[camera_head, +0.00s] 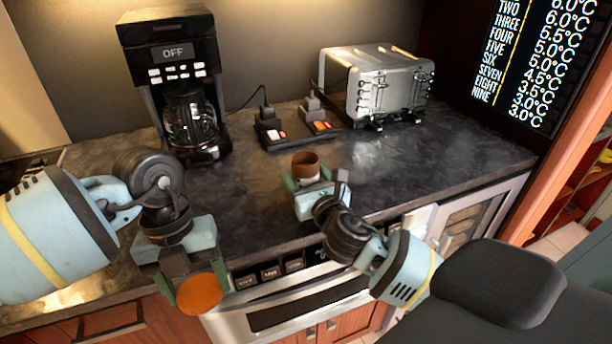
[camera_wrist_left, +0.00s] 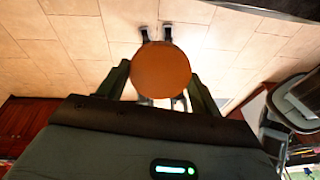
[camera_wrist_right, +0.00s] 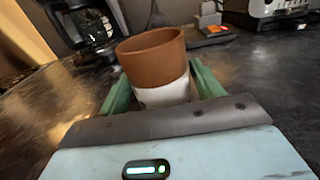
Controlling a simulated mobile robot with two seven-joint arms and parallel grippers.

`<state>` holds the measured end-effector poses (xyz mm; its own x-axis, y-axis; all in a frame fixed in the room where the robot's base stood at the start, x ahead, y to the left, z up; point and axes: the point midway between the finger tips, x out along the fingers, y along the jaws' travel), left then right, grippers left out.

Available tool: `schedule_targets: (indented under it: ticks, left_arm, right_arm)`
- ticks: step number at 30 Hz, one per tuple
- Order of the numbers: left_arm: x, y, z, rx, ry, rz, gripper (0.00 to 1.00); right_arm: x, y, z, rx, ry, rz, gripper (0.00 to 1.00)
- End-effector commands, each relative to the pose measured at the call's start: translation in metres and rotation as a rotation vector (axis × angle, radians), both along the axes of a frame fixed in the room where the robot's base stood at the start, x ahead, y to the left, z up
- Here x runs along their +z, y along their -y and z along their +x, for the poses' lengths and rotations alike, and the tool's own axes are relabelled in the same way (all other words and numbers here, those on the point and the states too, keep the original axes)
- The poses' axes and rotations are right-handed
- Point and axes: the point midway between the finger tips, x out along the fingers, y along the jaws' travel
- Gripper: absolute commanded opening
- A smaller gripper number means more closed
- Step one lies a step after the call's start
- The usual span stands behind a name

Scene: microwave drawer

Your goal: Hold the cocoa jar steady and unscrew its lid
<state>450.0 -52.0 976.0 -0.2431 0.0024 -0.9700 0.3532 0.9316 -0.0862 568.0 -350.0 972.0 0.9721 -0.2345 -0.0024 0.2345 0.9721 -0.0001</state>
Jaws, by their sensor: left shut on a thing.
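The cocoa jar (camera_head: 305,161) is a brown cylinder with a white lower part and an open top, without a lid on it. It stands near the counter's front edge between the fingers of my right gripper (camera_head: 309,184), which looks shut on it. In the right wrist view the jar (camera_wrist_right: 155,60) shows its brown rim and white band; its base is hidden. My left gripper (camera_head: 192,284) is shut on the round orange-brown lid (camera_head: 201,294), in front of the counter edge and well apart from the jar. The lid also shows in the left wrist view (camera_wrist_left: 161,70), above the floor.
A coffee maker (camera_head: 172,70) reading OFF stands at the back left, a steel toaster (camera_head: 372,88) at the back right. Power sockets (camera_head: 290,128) with plugs lie between them. The dark counter (camera_head: 440,160) is clear right of the jar. An oven front (camera_head: 300,305) is below.

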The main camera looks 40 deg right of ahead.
Motion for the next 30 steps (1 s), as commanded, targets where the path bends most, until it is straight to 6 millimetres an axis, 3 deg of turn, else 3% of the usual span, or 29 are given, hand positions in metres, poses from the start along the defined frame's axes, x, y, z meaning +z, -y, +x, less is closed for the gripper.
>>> schedule_targets:
  ticks: [14, 30]
  left_arm:
    - [0.002, 0.0, 0.0, 0.0, 0.002, 0.0, 0.37]
    - [-0.003, 0.0, 0.0, 0.0, -0.004, 0.001, 0.37]
  right_arm:
    - [0.003, -0.002, -0.006, 0.002, 0.0, 0.0, 0.73]
    - [0.002, -0.024, -0.098, 0.002, -0.003, 0.001, 0.73]
